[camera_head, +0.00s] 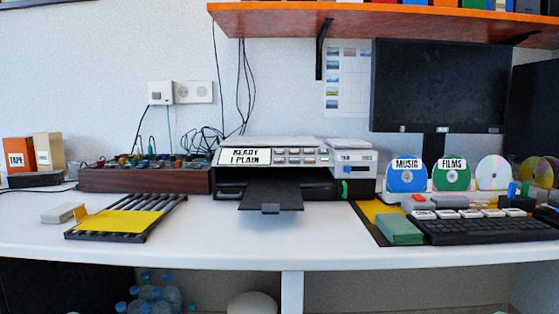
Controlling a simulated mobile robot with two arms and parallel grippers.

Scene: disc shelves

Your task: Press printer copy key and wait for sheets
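The printer (225,185) stands at the middle back of the white desk. Its display (244,157) reads "READY 1 PLAIN". A block of several small keys (295,157) sits right of the display; their labels are too small to read. The dark output tray (271,194) sticks out toward me and looks empty. A green part (345,188) shows at the printer's right front. Neither of my grippers is in the view.
A slatted rack with a yellow sheet (122,222) lies left of the printer. A wooden box of cables (145,180) stands behind it. A green block (400,230), a keyboard (485,230) and disc stands are at right. The desk's front middle (290,240) is clear.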

